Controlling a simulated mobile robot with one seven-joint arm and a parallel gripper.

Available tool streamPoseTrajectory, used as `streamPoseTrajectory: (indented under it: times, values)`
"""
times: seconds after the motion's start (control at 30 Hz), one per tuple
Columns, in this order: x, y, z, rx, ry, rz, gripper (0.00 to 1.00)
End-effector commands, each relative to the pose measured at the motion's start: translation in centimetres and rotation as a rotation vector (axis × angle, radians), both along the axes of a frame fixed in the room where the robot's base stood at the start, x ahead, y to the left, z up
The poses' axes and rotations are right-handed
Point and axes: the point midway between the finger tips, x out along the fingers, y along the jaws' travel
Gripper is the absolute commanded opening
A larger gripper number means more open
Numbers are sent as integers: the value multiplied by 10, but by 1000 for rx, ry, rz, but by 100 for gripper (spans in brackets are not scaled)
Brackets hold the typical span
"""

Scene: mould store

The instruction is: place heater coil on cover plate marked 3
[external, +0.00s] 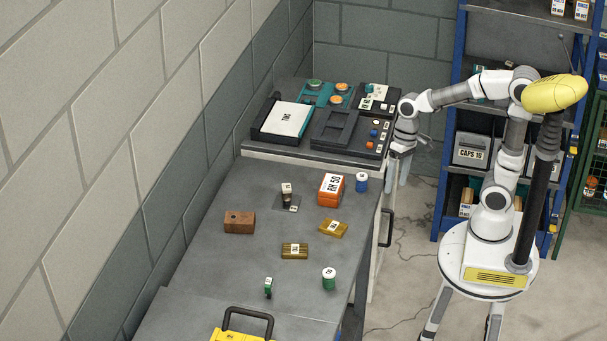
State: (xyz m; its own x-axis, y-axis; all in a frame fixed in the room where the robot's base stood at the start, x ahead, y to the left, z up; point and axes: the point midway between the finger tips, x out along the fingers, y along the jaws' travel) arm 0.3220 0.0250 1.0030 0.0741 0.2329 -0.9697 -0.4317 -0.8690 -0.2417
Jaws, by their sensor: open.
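My gripper (397,170) hangs pointing down by the right edge of the bench, near the raised section. It is open, with nothing seen between its fingers. No thing can be surely picked out as the heater coil, and no mark 3 can be read. A dark plate (279,204) on the bench bears a small dark brown piece (287,199) with a white label. Two ribbed brass-coloured blocks with labels, one at the middle (285,251) and one to its right (343,230), lie apart from it. Their labels are too small to read.
An orange box (325,197), blue cylinder (362,184), brown block (240,222), green cylinder (329,283) and small green piece (268,287) stand on the bench. A yellow case (229,335) is at the front. Panels and a black tray (264,135) fill the raised section.

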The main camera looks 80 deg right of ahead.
Motion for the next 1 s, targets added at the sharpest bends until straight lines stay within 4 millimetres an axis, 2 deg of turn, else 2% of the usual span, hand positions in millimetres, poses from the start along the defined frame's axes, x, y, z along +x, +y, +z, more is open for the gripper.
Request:
streamPoseTrajectory:
  times: [0.03, 0.2, 0.4, 0.8, 1.0]
  values:
    - [-20, 1, 70, -75, -272, 67, 82]
    - [-54, -12, 69, -236, -386, 251, 82]
    - [-73, -23, 67, -343, -454, 363, 82]
    - [-76, -25, 66, -357, -460, 385, 82]
    - [-76, -25, 87, -356, -460, 384, 82]
